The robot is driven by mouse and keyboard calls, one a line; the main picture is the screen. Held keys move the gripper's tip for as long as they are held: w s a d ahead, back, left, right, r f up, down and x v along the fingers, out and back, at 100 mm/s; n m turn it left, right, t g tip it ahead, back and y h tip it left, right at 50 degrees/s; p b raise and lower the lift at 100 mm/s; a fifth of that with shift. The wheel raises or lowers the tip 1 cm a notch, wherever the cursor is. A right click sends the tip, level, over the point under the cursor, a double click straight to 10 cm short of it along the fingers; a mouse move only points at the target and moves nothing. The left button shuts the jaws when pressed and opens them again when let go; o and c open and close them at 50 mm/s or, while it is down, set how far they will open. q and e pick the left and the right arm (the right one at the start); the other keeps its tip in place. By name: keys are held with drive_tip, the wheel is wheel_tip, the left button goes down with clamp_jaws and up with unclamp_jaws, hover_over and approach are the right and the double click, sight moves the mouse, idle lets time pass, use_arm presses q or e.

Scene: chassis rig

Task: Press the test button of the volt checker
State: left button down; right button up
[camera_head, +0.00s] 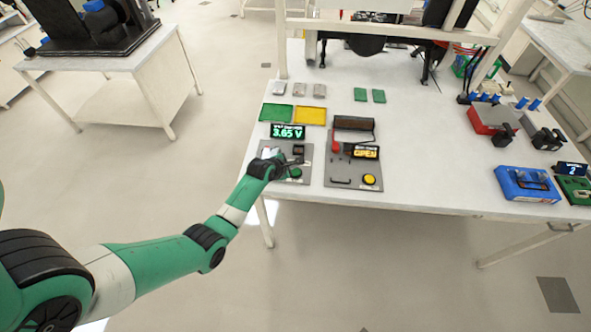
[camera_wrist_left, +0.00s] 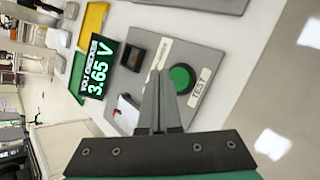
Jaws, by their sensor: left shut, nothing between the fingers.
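The volt checker (camera_head: 304,164) is a grey plate near the table's front left edge. Its display (camera_head: 288,132) reads 3.65 V in green. In the left wrist view, its round green button (camera_wrist_left: 182,79), labelled TEST, shows beside my left fingertips. My left gripper (camera_head: 292,163) is shut and empty over the plate; it also shows in the left wrist view (camera_wrist_left: 158,82). Its fingers point toward the plate, close to the button, and I cannot tell whether they touch it. A dark square socket (camera_wrist_left: 134,55) sits between the button and the display. My right gripper is not in view.
A second grey station (camera_head: 353,183) with a yellow button, red lever and OPEN display stands just right. Green (camera_head: 276,113) and yellow (camera_head: 310,115) trays lie behind the checker. Several small blocks lie farther back. A blue device (camera_head: 526,184) stands at the right. The table's front centre is clear.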

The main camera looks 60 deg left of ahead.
use_arm(q)
wheel_tip(320, 180, up, 4)
drive_tip(key=p, duration=0.2)
drive_tip(key=shift+f+p, duration=0.15)
drive_tip(key=shift+p, duration=0.25)
drive_tip(key=shift+f, duration=0.1)
